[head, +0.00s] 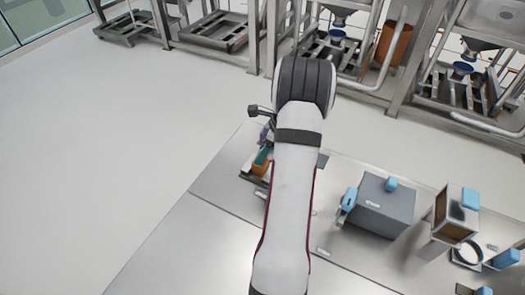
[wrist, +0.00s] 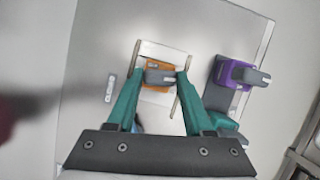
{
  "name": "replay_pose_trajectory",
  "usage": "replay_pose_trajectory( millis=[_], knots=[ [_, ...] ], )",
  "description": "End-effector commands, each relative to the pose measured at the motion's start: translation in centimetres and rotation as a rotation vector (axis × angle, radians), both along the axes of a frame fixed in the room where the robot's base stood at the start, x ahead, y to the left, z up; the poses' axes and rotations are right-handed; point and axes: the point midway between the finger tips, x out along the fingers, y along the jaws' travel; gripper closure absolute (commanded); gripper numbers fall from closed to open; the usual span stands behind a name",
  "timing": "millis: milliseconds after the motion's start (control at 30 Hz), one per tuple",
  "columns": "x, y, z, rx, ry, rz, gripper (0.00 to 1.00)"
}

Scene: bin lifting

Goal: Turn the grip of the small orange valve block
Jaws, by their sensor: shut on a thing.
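The small orange valve block (wrist: 158,88) sits on a light plate on the metal table in the wrist view, with a grey grip (wrist: 161,77) across its top. My gripper (wrist: 161,75) has teal fingers on the left and right of the block, shut on the grey grip. In the head view a bit of the orange block (head: 260,167) shows left of my arm, with a teal finger beside it. My arm hides most of that spot.
A purple block (wrist: 234,73) with a grey grip stands close to the right of my gripper; it also shows in the head view (head: 264,133). A grey box (head: 384,208) with blue parts stands right of my arm. The left part of the table is bare.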

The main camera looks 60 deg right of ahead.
Motion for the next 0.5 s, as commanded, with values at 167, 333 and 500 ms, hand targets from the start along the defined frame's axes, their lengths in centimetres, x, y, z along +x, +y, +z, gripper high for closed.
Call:
replay_pose_trajectory(
  millis=[167, 333, 500],
  knots=[
    [0.06, -0.16, -0.05, 0.000, 0.000, 0.160, 1.00],
    [0.15, -0.21, -0.04, 0.000, 0.000, 0.323, 1.00],
    [0.24, -0.29, -0.02, -0.001, 0.000, 0.485, 1.00]
  ],
)
